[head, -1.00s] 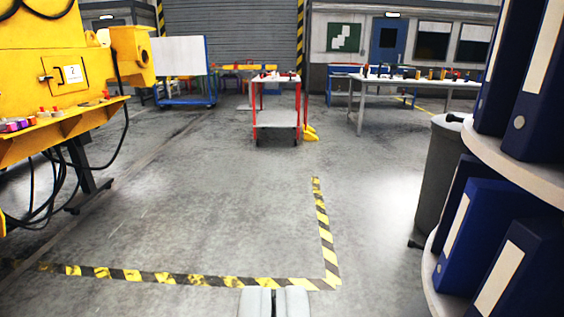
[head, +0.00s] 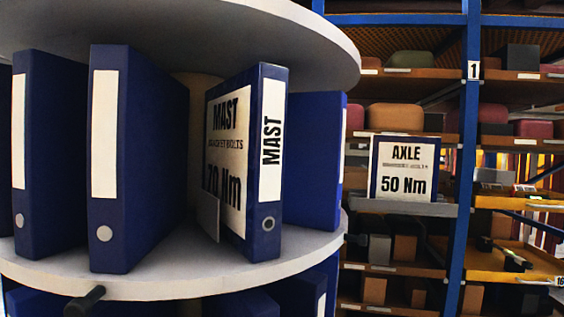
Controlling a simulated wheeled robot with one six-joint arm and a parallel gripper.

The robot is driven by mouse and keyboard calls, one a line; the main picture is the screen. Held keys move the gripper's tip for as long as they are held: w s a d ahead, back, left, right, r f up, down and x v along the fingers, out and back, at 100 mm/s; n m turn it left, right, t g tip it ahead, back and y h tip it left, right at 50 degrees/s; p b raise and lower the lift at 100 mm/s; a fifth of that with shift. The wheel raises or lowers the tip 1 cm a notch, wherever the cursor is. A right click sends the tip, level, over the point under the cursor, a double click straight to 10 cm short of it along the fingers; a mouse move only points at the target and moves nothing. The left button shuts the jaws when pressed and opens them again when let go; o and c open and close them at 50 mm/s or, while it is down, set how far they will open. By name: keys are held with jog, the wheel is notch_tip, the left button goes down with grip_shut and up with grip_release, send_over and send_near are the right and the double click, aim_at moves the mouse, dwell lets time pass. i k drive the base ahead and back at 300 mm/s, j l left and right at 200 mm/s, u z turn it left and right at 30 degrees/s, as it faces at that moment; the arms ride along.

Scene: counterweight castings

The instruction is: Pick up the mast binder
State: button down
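The mast binder (head: 268,165) stands upright on the round grey shelf (head: 190,275), right of centre on its near edge. It is blue, with a white spine label reading MAST and a ring hole low on the spine. Its left side carries a large sheet reading MAST, BRACKET BOLTS and 70 Nm, with the 7 partly hidden. A thin upright divider stands in front of the lower part of that sheet. My gripper is not visible in the head view now.
Plain-labelled blue binders (head: 135,160) stand left of the mast binder, and another blue binder (head: 315,160) is close on its right. A round upper shelf (head: 180,30) overhangs them. A dark handle (head: 85,300) juts below the rim. A rack behind holds an AXLE 50 Nm sign (head: 404,168).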

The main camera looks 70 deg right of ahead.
aim_at(245, 120)
jog(key=j+z, duration=0.1)
jog(key=z, duration=0.3)
jog(key=j+z, duration=0.1)
jog(key=z, duration=0.3)
jog(key=j+z, duration=0.15)
jog(key=z, duration=0.25)
jog(key=j+z, duration=0.1)
jog(key=z, duration=0.3)
